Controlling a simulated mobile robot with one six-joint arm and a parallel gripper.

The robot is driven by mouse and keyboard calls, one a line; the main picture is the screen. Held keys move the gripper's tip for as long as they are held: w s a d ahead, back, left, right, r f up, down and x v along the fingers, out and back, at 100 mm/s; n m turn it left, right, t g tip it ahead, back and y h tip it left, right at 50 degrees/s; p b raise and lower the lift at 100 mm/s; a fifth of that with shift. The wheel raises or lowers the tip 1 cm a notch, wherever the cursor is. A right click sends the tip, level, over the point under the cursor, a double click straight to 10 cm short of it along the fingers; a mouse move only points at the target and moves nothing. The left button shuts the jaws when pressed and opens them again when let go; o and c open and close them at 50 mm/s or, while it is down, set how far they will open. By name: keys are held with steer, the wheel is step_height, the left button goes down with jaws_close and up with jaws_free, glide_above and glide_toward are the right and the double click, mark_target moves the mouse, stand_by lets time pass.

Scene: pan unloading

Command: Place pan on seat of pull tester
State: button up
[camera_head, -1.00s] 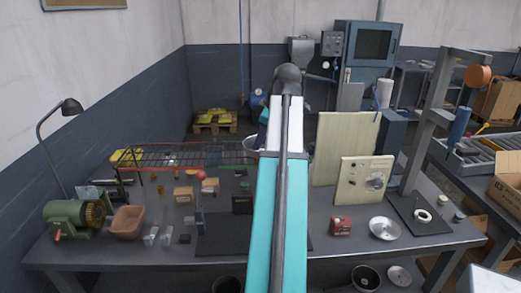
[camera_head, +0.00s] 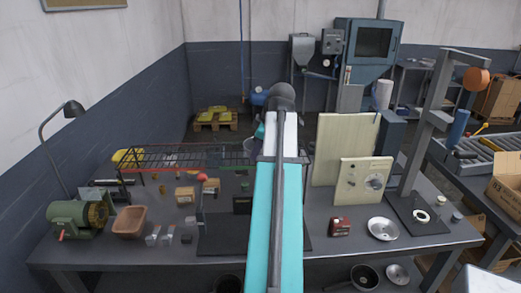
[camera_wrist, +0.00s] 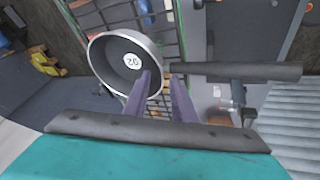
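The pan (camera_wrist: 112,62), round and grey with a dark inside and a label reading 02, shows in the wrist view. Its dark handle (camera_wrist: 250,72) points right. My gripper (camera_wrist: 162,75) has its two purple-grey fingers apart at the pan's handle side. The left fingertip overlaps the pan's inside; the right one is just below the handle's root. Contact cannot be told.
A wire rack (camera_head: 180,157) stands at the left back of the table (camera_head: 350,258); its wires show behind the pan. A cream panel box (camera_head: 360,190), a red box (camera_head: 340,227) and a metal dish (camera_head: 383,229) stand on the right half. A motor (camera_head: 80,218) is left.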

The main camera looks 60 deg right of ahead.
steer(key=shift+c, duration=0.4)
jaws_close()
steer(key=shift+r, duration=0.2)
stand_by(0.3)
steer(key=shift+r+b, duration=0.75)
steer(key=shift+r, duration=0.65)
steer(key=shift+s+a+r, duration=0.1)
steer(key=shift+s, duration=0.05)
steer(key=s+a+r+b, duration=0.1)
steer(key=s+a+b, duration=0.2)
steer(key=s+a, duration=0.5)
steer(key=s, duration=0.5)
steer(key=shift+a+r+b, duration=0.3)
steer(key=shift+a, duration=0.05)
